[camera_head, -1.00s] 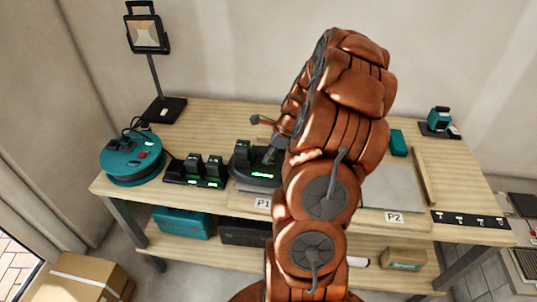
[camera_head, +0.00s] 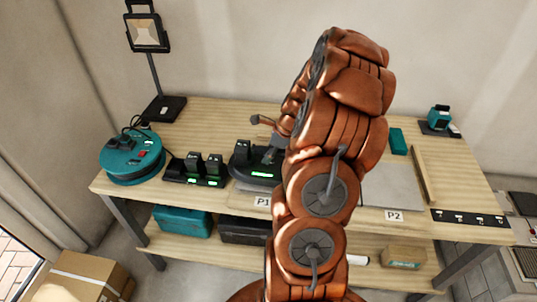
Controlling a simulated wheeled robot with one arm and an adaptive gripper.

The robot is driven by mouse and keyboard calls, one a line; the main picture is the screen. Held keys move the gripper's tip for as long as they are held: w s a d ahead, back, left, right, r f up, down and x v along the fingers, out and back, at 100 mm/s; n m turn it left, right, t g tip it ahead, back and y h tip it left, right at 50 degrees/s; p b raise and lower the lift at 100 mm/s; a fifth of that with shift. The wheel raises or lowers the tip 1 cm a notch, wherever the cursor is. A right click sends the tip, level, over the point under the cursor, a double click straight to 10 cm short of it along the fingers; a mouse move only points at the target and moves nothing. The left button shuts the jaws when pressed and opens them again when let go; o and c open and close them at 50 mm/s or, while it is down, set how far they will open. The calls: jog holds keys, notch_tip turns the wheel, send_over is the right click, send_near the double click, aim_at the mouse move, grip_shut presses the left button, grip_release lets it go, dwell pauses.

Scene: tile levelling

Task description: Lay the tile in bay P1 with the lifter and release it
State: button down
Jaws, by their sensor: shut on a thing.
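The lifter (camera_head: 252,165), a dark rounded tool with a green-lit display, is at bay P1, above the P1 label (camera_head: 263,202). My gripper (camera_head: 270,154) is only partly visible at the lifter's right side. It is shut on the lifter, but the grip itself is mostly hidden behind my brown padded arm. A strip of grey surface (camera_head: 250,187) shows below the lifter; I cannot tell whether it is the tile or the bay. A grey slab (camera_head: 392,188) lies above the P2 label (camera_head: 394,216), partly covered by my arm.
Left of the lifter are a charger with batteries (camera_head: 196,171) and a teal cable reel (camera_head: 131,158). A work lamp (camera_head: 163,108) stands behind. A teal block (camera_head: 398,141) and a wooden strip (camera_head: 424,175) lie right. The workbench (camera_head: 220,118) is clear at the back.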

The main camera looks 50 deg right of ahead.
jog(key=shift+f, duration=0.15)
dwell(0.7)
jog(key=c, duration=0.9)
grip_release()
jog(key=shift+f, duration=0.1)
